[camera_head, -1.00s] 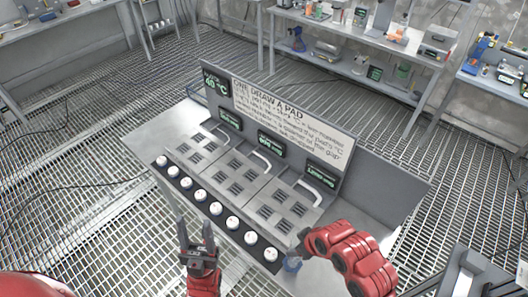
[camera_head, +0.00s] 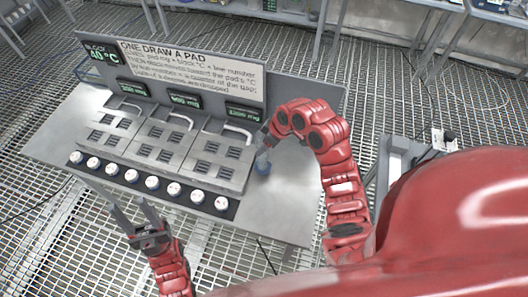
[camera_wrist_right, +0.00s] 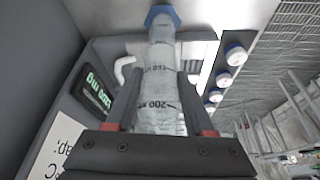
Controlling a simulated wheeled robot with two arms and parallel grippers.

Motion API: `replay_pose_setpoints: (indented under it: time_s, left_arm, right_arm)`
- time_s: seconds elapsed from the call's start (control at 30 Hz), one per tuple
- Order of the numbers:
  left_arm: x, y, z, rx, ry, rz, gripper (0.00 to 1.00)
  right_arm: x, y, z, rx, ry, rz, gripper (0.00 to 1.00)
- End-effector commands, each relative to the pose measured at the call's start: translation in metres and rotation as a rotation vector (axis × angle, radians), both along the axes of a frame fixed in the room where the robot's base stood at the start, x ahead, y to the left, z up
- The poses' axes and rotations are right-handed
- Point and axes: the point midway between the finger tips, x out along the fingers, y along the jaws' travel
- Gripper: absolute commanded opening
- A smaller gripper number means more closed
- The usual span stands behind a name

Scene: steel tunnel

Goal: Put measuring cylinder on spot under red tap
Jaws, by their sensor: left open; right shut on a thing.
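The measuring cylinder, a clear tube marked up to 200 with a blue foot, shows in the right wrist view (camera_wrist_right: 158,78). My right gripper (camera_wrist_right: 155,92) is shut around its body. In the head view the cylinder's blue foot (camera_head: 262,167) shows below my right gripper (camera_head: 264,142), just right of the rightmost slotted panel; I cannot tell whether it touches the bench. Three pale curved taps (camera_head: 238,131) stand behind the slotted panels (camera_head: 210,158); none looks red. My left gripper (camera_head: 130,208) is open and empty in front of the knob row.
A row of white knobs (camera_head: 152,182) lines the bench front. A grey board with a printed sign (camera_head: 190,68) and green displays (camera_head: 185,99) stands behind the taps. Bare bench (camera_head: 285,205) lies at right, beside my right arm. Shelving stands beyond on the grated floor.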

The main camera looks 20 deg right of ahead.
Motion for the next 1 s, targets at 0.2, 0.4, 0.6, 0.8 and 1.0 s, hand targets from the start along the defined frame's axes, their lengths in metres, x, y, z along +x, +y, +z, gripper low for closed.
replay_pose_setpoints:
  time_s: [0.2, 0.4, 0.6, 0.8, 1.0]
  left_arm:
    - [0.0, 0.0, -0.014, 0.0, 0.0, 0.0, 0.5]
    - [0.0, 0.0, -0.014, 0.0, 0.0, 0.0, 0.5]
    - [0.0, 0.0, -0.018, 0.0, 0.0, 0.0, 0.5]
    - [0.0, 0.0, -0.017, 0.0, 0.0, 0.0, 0.5]
    - [0.0, 0.0, -0.017, 0.0, 0.0, 0.0, 0.5]
  right_arm:
    - [-0.001, -0.001, -0.031, -0.002, 0.008, 0.0, 0.0]
    - [0.0, 0.0, -0.035, 0.0, 0.002, -0.001, 0.0]
    - [0.0, 0.0, -0.039, 0.0, 0.002, -0.001, 0.0]
    - [0.0, 0.0, -0.037, 0.0, 0.002, -0.001, 0.84]
    - [0.0, 0.0, -0.037, 0.0, 0.002, -0.001, 0.84]
